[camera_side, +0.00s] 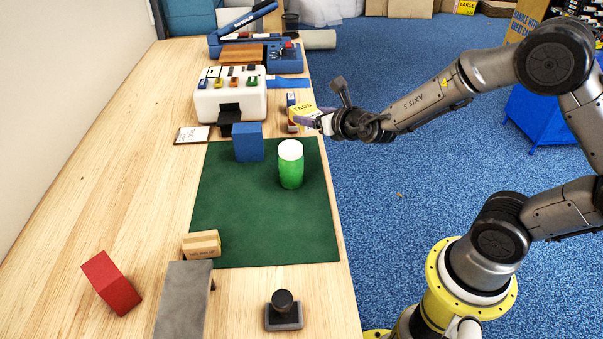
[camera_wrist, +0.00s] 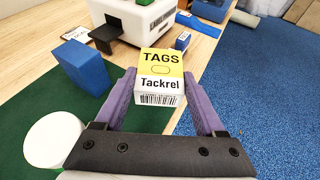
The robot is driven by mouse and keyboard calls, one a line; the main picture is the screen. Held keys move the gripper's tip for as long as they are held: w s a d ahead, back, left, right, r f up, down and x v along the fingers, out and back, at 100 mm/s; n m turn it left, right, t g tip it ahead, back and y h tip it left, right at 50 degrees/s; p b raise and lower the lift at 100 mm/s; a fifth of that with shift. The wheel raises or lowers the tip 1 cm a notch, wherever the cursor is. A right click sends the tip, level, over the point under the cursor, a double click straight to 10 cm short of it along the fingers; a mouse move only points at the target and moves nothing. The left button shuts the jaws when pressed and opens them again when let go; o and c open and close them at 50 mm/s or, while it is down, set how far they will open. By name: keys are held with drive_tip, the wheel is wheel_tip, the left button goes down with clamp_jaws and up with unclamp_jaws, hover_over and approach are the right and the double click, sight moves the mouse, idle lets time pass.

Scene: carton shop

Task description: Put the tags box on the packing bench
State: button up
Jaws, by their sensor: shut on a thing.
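The tags box (camera_wrist: 161,68) is yellow on top and white on the front, with "TAGS" and "Tackrel" printed on it. My gripper (camera_wrist: 161,78) has its two purple fingers shut on the sides of this box in the wrist view. In the side view, my gripper (camera_side: 311,120) holds the tags box (camera_side: 300,113) near the bench's right edge, beyond the green mat. The wooden packing bench (camera_side: 110,190) runs along the left. I cannot tell whether the box touches the bench top.
A green cylinder with a white top (camera_side: 290,170) and a blue block (camera_side: 248,143) stand on the green mat (camera_side: 245,205). A white machine (camera_side: 232,98) stands behind. A small blue-and-white box (camera_side: 291,100) is beside the tags box.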

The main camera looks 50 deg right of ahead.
drive_tip(key=shift+r, duration=0.1)
idle(0.5)
drive_tip(key=shift+d+r, duration=0.15)
drive_tip(key=shift+d, duration=0.1)
drive_tip(key=s+a+r+y, duration=0.1)
drive_tip(key=s+a+r, duration=0.1)
drive_tip(key=s+a, duration=0.55)
drive_tip(key=s+a+r, duration=0.2)
drive_tip(key=s+a, duration=0.2)
drive_tip(key=s, duration=0.6)
drive_tip(key=n+y, duration=0.3)
hover_over(271, 217)
drive_tip(key=shift+t, duration=0.3)
drive_tip(key=f, duration=0.8)
drive_tip(key=shift+s+f, duration=0.2)
drive_tip(key=shift+f, duration=0.1)
drive_tip(key=shift+w+f, duration=0.2)
drive_tip(key=shift+f, duration=1.6)
drive_tip(key=shift+f, duration=0.2)
